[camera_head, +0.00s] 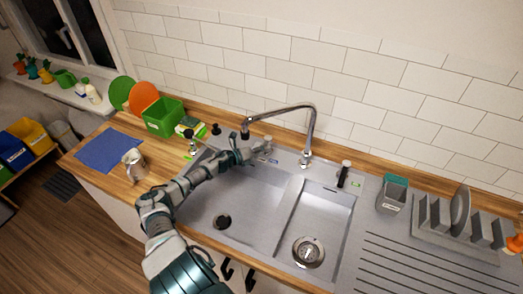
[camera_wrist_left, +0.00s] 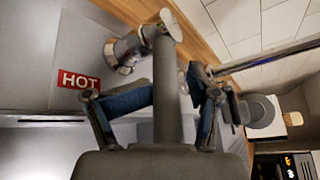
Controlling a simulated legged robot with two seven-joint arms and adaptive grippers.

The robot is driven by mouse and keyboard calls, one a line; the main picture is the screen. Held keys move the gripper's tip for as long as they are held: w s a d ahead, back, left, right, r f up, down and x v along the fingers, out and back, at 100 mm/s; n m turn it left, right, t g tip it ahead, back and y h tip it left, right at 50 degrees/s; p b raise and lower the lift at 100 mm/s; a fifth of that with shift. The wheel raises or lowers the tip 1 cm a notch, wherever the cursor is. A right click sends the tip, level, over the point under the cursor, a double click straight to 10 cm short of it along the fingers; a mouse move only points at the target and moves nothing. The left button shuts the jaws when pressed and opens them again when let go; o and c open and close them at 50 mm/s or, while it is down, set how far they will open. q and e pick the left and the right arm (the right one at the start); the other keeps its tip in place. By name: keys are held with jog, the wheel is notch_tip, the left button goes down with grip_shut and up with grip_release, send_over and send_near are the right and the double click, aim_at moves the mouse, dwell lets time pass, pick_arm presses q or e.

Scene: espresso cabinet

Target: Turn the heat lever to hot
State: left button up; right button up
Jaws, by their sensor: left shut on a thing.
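The sink's heat lever (camera_head: 266,143) stands behind the left basin, left of the tall chrome faucet (camera_head: 308,135). My left gripper (camera_head: 252,154) reaches over the left basin to the lever. In the left wrist view the grey lever handle (camera_wrist_left: 166,75) lies between the blue-padded fingers, and the gripper is shut on it. The lever's chrome base (camera_wrist_left: 126,52) shows beside a red HOT label (camera_wrist_left: 78,80). The fingers partly hide the lever in the head view. My right gripper is not in view.
A double steel sink (camera_head: 240,200) lies below the arm. A green crate (camera_head: 164,117), blue cloth (camera_head: 105,150) and metal jug (camera_head: 134,163) stand on the wooden counter at left. A black-topped dispenser (camera_head: 343,174) and dish rack (camera_head: 455,225) are at right. The tiled wall is close behind.

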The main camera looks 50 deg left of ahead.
pick_arm(q)
jog(key=shift+a+r, duration=0.1)
jog(key=shift+r, duration=0.2)
jog(key=shift+s+f, duration=0.1)
jog(key=shift+s, duration=0.5)
jog(key=v, duration=1)
jog(key=shift+s, duration=0.35)
jog(key=shift+a, duration=0.15)
